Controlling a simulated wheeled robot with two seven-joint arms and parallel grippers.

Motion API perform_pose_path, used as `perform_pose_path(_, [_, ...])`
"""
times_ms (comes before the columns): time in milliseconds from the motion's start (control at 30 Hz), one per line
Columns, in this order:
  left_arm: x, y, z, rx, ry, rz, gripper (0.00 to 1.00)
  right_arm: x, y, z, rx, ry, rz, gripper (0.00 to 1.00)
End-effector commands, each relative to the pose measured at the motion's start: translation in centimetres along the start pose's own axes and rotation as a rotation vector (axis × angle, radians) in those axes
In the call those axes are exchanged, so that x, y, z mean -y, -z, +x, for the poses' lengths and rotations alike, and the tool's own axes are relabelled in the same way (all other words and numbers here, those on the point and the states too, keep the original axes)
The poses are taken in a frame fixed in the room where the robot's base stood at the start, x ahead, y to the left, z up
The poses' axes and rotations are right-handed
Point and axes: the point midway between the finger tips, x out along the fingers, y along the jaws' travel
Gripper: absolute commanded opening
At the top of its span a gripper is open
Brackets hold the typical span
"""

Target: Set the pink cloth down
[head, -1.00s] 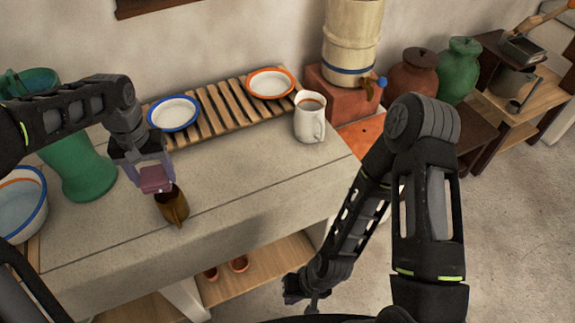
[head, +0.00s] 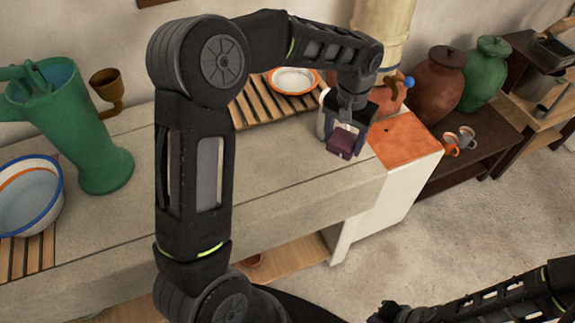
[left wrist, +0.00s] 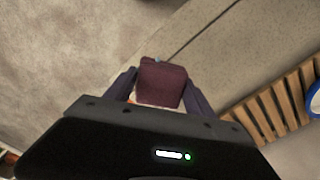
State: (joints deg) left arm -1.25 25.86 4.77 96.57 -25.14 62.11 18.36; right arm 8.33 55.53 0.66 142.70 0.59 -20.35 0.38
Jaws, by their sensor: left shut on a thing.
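The pink cloth (head: 341,143) shows as a small dark pink folded block. My left gripper (head: 346,134) is shut on it near the right end of the grey counter (head: 290,192). The left wrist view shows the cloth (left wrist: 162,83) between the two fingers. I cannot tell whether the cloth touches the counter. A white mug (head: 323,119) stands just behind and left of the gripper, mostly hidden by it. My right gripper (head: 385,313) is at the bottom edge, low in front of the counter, and its fingers do not show clearly.
A wooden slatted rack (head: 252,108) holds a white plate with an orange rim (head: 293,80). An orange-topped block (head: 405,140) adjoins the counter's right end. A green pitcher (head: 85,135) and a blue-rimmed basin (head: 28,200) stand left. The counter's front middle is clear.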

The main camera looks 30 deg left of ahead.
Motion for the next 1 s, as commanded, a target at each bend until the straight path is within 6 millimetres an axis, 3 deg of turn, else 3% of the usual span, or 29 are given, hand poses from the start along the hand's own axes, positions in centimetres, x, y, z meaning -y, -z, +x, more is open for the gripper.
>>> perform_pose_path(333, [0.6, -0.3, 0.2, -0.001, 0.000, -0.035, 0.24, -0.2, 0.1, 0.5, -0.001, 0.001, 0.000, 0.00])
perform_pose_path(467, [3.3, -1.7, 0.7, -0.004, -0.002, -0.203, 0.24, -0.7, 0.2, 2.1, -0.004, 0.004, -0.003, 0.00])
perform_pose_path(700, [10.3, -7.5, 1.5, -0.004, -0.003, -0.736, 0.24, -1.9, 0.7, 6.0, -0.014, 0.015, -0.010, 0.00])
perform_pose_path(833, [12.0, -9.7, 1.6, -0.002, -0.002, -0.922, 0.24, -2.1, 0.8, 6.8, -0.017, 0.018, -0.012, 0.00])
perform_pose_path(1000, [12.4, -10.2, 1.2, 0.000, -0.001, -0.970, 0.24, -2.0, 0.8, 6.7, -0.018, 0.019, -0.013, 0.00])
